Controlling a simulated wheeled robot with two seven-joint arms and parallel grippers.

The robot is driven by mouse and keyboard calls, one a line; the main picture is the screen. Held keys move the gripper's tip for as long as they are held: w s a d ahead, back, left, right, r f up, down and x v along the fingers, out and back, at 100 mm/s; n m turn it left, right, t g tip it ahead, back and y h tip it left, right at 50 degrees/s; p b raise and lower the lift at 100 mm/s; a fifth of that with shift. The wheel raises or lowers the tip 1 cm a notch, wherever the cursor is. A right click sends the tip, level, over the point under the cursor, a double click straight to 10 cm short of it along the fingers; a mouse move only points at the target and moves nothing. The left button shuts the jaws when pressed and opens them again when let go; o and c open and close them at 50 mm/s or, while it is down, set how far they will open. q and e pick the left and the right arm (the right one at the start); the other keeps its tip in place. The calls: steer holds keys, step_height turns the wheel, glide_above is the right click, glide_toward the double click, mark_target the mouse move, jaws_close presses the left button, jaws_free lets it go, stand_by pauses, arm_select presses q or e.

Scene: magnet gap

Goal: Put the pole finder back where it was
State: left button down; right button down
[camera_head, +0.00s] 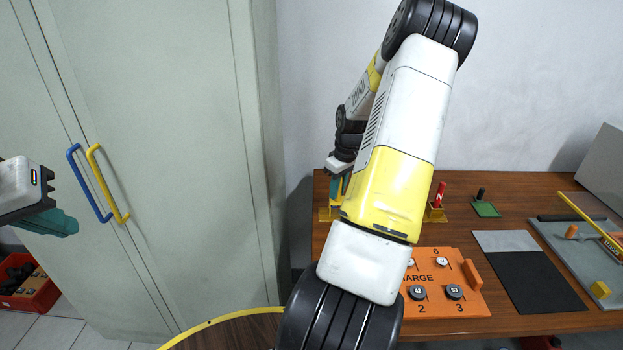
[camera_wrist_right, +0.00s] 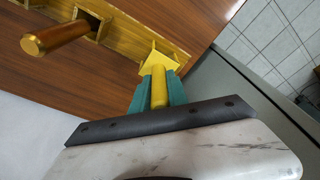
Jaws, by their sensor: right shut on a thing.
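My right gripper (camera_head: 338,188) is at the left end of the wooden bench, partly hidden behind my own forearm in the head view. In the right wrist view its teal fingers (camera_wrist_right: 157,95) are shut on a yellow cylindrical handle (camera_wrist_right: 159,86), which I take to be the pole finder. The handle's far end meets a yellow square piece (camera_wrist_right: 158,60) at the end of a yellow rack (camera_wrist_right: 125,27). I cannot tell whether it is seated there. My left gripper (camera_head: 48,222) is at the left edge, before the cabinet, away from the bench. Its jaw gap does not show.
A copper-coloured rod (camera_wrist_right: 55,38) stands out of the rack beside the handle. On the bench are a red N piece (camera_head: 440,193), a green holder (camera_head: 486,209), an orange board (camera_head: 465,270) and a black mat (camera_head: 535,280). A cabinet (camera_head: 180,130) stands at left.

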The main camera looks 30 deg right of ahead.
steer(key=c, duration=1.3)
jaws_free()
steer(key=shift+f, duration=0.1)
step_height(320, 180, up, 12)
steer(key=s, duration=0.2)
steer(key=a+r, duration=0.7)
steer(key=a, duration=0.2)
steer(key=s+a+r+m+t+y, duration=0.1)
steer(key=s+a+r, duration=0.3)
steer(key=s+a, duration=0.5)
steer(key=s+a+r+m+t, duration=0.1)
steer(key=s+a+r+t, duration=0.2)
steer(key=s+a, duration=0.6)
steer(key=a+r, duration=0.1)
steer(key=a, duration=0.2)
steer(key=shift+s+m+y, duration=0.2)
steer(key=shift+m+y, duration=0.1)
steer(key=shift+y, duration=0.1)
